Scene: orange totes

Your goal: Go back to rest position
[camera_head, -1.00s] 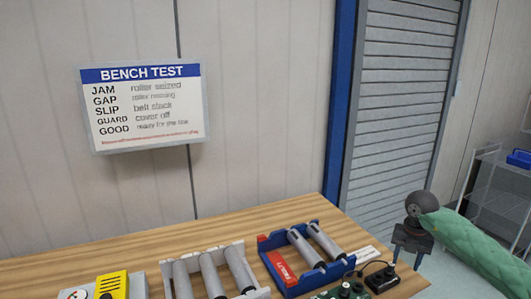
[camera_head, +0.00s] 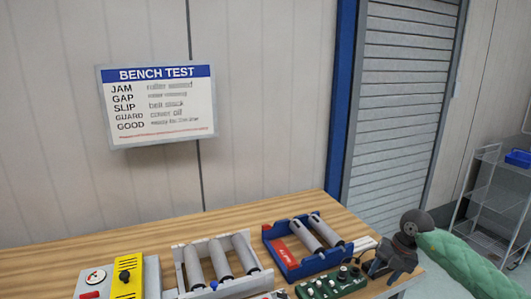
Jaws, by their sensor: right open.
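My right gripper (camera_head: 384,274) is at the lower right, over the right end of the wooden bench (camera_head: 250,212). It is open, its dark fingers point down and left, and nothing shows between them. It is beside the right end of a green control board (camera_head: 330,284); I cannot tell whether it touches anything. My right arm, in a green quilted sleeve, comes in from the right edge. My left gripper is not in view.
A blue tray (camera_head: 291,270) with grey rollers, a pale roller frame (camera_head: 182,272) and a yellow box (camera_head: 127,279) stand along the bench. A BENCH TEST sign (camera_head: 158,105) hangs behind. A wire shelf (camera_head: 485,195) stands at the far right.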

